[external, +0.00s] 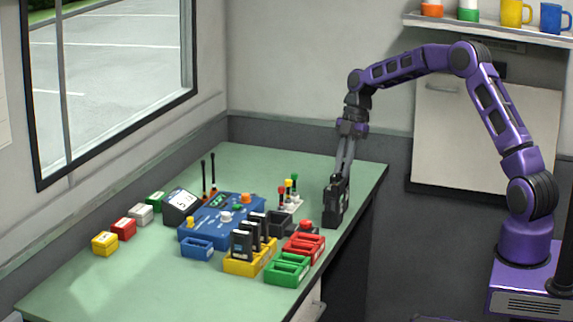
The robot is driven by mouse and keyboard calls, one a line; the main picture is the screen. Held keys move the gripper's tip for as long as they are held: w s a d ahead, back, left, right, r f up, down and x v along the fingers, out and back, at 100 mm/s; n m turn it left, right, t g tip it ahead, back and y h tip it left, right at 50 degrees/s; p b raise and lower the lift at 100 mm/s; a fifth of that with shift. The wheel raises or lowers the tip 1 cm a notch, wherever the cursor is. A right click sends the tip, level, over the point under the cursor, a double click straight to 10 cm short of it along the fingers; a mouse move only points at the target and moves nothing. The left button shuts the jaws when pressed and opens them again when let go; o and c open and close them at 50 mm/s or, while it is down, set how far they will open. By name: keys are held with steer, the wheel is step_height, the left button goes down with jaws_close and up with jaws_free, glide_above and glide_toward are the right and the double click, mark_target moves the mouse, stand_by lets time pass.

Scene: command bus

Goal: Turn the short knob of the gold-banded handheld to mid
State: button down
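A black handheld-like unit (334,208) stands upright near the right edge of the green table. My gripper (341,177) points down at its top, and the fingers overlap it in this view. I cannot tell whether they touch or grip it. More black handhelds (241,244) stand upright in a yellow holder (243,267) near the table's front right. No gold band can be made out on any of them. The short knobs and their settings are too small to see.
A blue console (208,231) with knobs fills the table's middle. Red (292,250) and green (276,275) holders sit at the front right edge. Small pegs with coloured tops (290,192) stand left of my gripper. Several coloured boxes (123,228) line the left. The front left is clear.

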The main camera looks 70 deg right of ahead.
stand_by(0.3)
steer(key=m+t+b, duration=0.1)
steer(key=m, duration=0.2)
steer(key=shift+s+h+b, duration=0.1)
steer(key=shift+h+b, duration=0.2)
steer(key=shift+b, duration=0.1)
steer(key=c, duration=0.8)
jaws_free()
steer(key=shift+c, duration=0.2)
steer(key=p+v, duration=0.2)
steer(key=v, duration=1.5)
steer(key=shift+r, duration=0.2)
steer(key=shift+s, duration=0.1)
